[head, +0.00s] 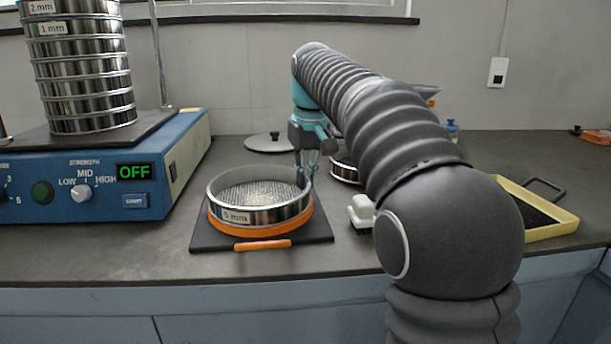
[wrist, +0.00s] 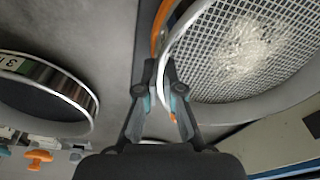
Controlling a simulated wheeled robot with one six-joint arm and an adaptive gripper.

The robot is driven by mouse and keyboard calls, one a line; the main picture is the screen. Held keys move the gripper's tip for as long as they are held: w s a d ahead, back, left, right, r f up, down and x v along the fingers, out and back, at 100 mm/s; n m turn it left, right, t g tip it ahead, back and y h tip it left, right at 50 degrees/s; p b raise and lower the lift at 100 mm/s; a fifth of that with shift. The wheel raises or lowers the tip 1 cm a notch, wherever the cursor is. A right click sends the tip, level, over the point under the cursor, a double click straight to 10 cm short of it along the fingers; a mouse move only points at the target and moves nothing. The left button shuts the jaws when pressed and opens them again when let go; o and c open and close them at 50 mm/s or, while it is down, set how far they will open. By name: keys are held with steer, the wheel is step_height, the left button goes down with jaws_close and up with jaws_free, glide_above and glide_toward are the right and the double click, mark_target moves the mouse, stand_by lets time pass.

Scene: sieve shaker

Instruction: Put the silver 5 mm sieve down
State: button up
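The silver 5 mm sieve (head: 262,215) is a shallow round metal pan with pale grains on its mesh. It sits level at the orange ring (head: 300,226) on a dark square mat (head: 210,237) with an orange front tab; I see no clear gap beneath it. My gripper (head: 306,172) points down at the sieve's far right rim. In the wrist view, my fingertips (wrist: 160,65) are close together with the sieve's rim (wrist: 165,50) between them, one finger outside and one over the mesh (wrist: 225,75). Their exact contact is partly hidden.
The blue shaker (head: 180,170), showing OFF, carries a sieve stack (head: 85,80) at left. A grey lid (head: 268,143) lies behind. Another sieve (head: 343,170) stands right of my gripper, partly behind my arm. A white object (head: 361,212) and yellow tray (head: 560,227) lie right.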

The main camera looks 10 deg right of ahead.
steer(key=o, duration=0.4)
steer(key=shift+o, duration=0.2)
step_height(320, 180, up, 12)
steer(key=s+p, duration=0.1)
steer(key=p, duration=0.1)
steer(key=shift+s+d, duration=0.25)
steer(key=shift+d, duration=0.05)
steer(key=shift+r, duration=0.1)
